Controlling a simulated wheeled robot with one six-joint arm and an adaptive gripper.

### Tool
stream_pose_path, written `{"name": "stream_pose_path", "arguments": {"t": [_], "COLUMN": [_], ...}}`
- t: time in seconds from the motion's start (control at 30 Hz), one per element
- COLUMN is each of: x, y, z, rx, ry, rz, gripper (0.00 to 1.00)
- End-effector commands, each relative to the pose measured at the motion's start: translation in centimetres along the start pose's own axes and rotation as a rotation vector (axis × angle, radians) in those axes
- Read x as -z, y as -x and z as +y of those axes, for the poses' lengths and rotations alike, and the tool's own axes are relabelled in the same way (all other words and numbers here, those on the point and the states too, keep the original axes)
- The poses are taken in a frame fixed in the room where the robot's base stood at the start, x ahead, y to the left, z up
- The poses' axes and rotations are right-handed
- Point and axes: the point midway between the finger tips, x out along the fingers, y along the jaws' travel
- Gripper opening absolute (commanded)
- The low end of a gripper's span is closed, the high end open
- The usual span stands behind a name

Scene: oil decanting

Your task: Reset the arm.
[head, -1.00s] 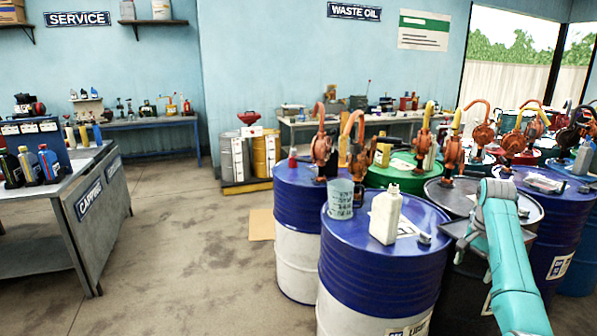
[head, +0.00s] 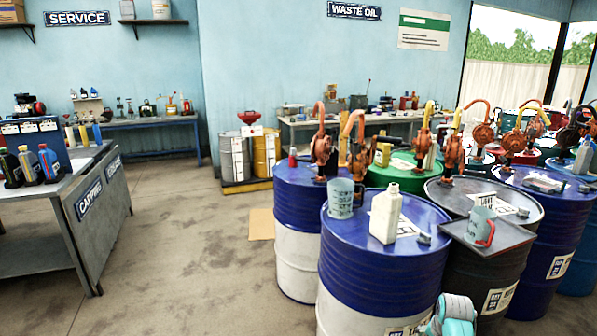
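My gripper is not in view. Only a teal and grey joint of my arm shows at the bottom edge of the head view, in front of the dark drum (head: 468,285). A translucent jug with a red handle (head: 480,225) stands upright on a dark flat tray (head: 462,238) at that drum's front edge. Nothing of mine touches the jug. A white bottle (head: 384,218) stands upright and uncapped on the front blue drum (head: 370,262). A translucent measuring cup (head: 340,192) stands near that drum's back left rim.
More drums with orange hand pumps (head: 453,153) crowd behind and to the right, including a green drum (head: 393,176). A capping bench (head: 92,207) with several bottles stands at the left. The floor (head: 200,260) between bench and drums is mostly clear.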

Motion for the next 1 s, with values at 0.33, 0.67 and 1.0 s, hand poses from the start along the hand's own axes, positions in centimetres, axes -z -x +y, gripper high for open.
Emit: {"name": "stream_pose_path", "arguments": {"t": [0.33,0.67,1.0], "x": [-8.4,-16.3,-24.3], "y": [-5.5,-8.1,-8.3], "z": [2.4,5.2,8.6], "rx": [0.065,0.124,0.184], "ry": [0.094,0.181,0.268], "rz": [0.09,0.179,0.274], "gripper": [0.79,0.79,0.79]}}
